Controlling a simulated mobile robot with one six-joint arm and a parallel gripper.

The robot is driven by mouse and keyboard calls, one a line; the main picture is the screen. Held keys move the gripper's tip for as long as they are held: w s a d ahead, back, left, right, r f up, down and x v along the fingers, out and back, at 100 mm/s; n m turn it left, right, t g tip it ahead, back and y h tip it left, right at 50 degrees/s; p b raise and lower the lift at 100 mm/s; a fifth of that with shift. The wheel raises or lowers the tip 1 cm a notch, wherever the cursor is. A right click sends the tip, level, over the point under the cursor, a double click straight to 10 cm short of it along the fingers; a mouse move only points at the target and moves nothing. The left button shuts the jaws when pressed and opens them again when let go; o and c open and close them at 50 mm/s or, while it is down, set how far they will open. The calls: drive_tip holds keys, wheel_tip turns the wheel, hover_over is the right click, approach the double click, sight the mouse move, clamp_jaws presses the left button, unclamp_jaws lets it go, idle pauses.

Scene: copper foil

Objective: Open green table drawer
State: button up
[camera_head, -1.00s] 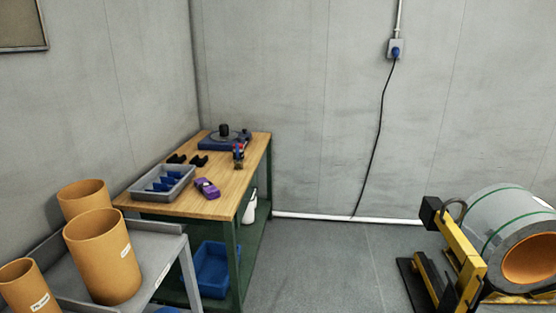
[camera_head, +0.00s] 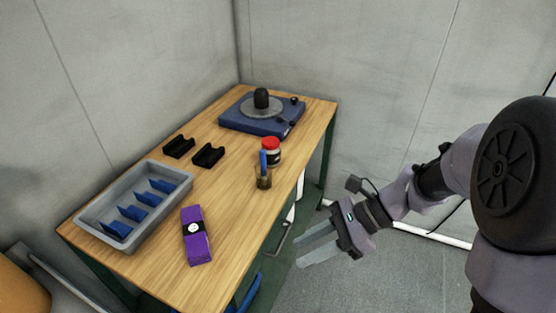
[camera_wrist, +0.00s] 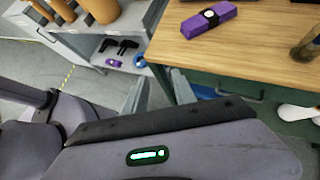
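The green table (camera_head: 236,193) has a wooden top and a green frame. In the wrist view its green drawer front (camera_wrist: 212,82) lies under the top's edge, with a bar handle (camera_wrist: 242,96). The handle also shows in the head view (camera_head: 283,240) below the table's right edge. The drawer looks shut. My gripper (camera_head: 303,249) is beside the table's right side, apart from the handle, its two flat fingers spread and empty. In the wrist view the fingers (camera_wrist: 157,92) are partly hidden by my gripper's body.
A grey cart (camera_wrist: 84,38) stands nearby.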

drive_tip(key=w+f+m+t+y, duration=0.2)
drive_tip(key=w+f+m+y, duration=0.45)
drive_tip(key=f+m, duration=0.25)
drive_tip(key=m+t+h+p, duration=0.2)
drive_tip(key=m+t, duration=1.2)
drive_tip(key=m, duration=0.6)
approach(283, 239)
drive_tip(key=b+x, duration=0.1)
drive_tip(key=x, duration=0.2)
drive_tip(key=b+x, duration=0.1)
drive_tip(key=x, duration=0.2)
drive_tip(key=b+x, duration=0.1)
drive_tip(key=x, duration=0.3)
drive_tip(key=shift+f, duration=0.3)
clamp_jaws()
